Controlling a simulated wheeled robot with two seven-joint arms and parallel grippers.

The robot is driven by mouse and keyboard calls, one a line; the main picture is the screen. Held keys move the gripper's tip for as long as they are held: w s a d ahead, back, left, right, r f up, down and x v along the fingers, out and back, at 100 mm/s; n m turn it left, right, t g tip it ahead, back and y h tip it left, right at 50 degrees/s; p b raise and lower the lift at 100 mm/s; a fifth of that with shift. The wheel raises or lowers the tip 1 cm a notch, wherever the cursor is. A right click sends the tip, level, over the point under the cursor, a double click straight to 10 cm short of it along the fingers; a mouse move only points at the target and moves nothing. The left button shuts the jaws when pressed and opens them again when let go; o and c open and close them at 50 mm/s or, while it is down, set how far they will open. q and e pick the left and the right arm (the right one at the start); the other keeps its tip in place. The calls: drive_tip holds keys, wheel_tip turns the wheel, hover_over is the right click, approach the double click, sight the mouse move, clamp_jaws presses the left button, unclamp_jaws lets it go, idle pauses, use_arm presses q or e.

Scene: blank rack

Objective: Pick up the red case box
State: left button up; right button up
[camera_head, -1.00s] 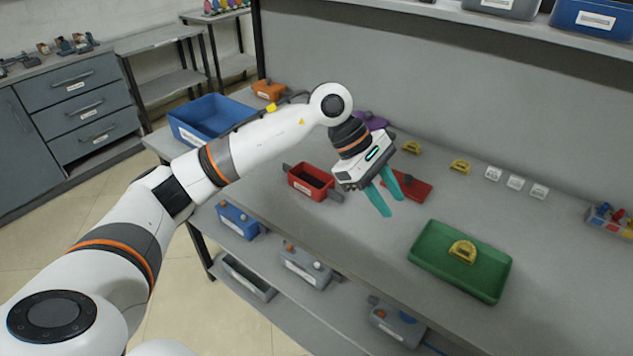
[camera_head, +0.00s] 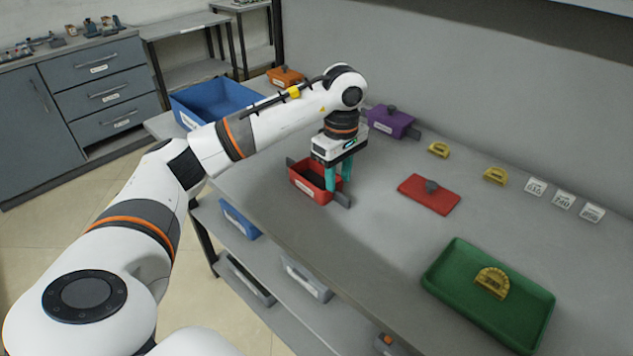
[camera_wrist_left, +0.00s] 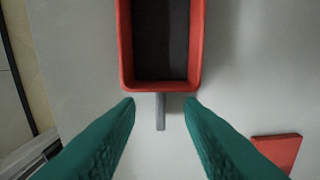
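The red case box (camera_head: 305,182) stands open-topped on the grey table, with a dark inside and grey handles at its ends. In the left wrist view the box (camera_wrist_left: 197,50) is at the top centre, its near grey handle (camera_wrist_left: 160,112) pointing down between the fingers. My left gripper (camera_head: 338,181) is open, its two teal fingers pointing down by the right end of the box. In the left wrist view the fingers (camera_wrist_left: 160,112) lie on either side of the handle, apart from it. The right gripper is not in view.
A red lid (camera_head: 428,197) with a dark knob lies right of the box. A purple box (camera_head: 388,124) stands behind, a blue bin (camera_head: 185,112) at the left. A green tray (camera_head: 450,262) holding a yellow piece (camera_head: 492,282) is at the right.

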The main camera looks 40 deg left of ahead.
sight(339, 193)
use_arm(q)
wheel_tip(339, 193, down, 5)
drive_tip(key=shift+d+f+p, duration=0.1)
drive_tip(key=shift+d+p, duration=0.05)
drive_tip(key=shift+p, duration=0.45)
clamp_jaws()
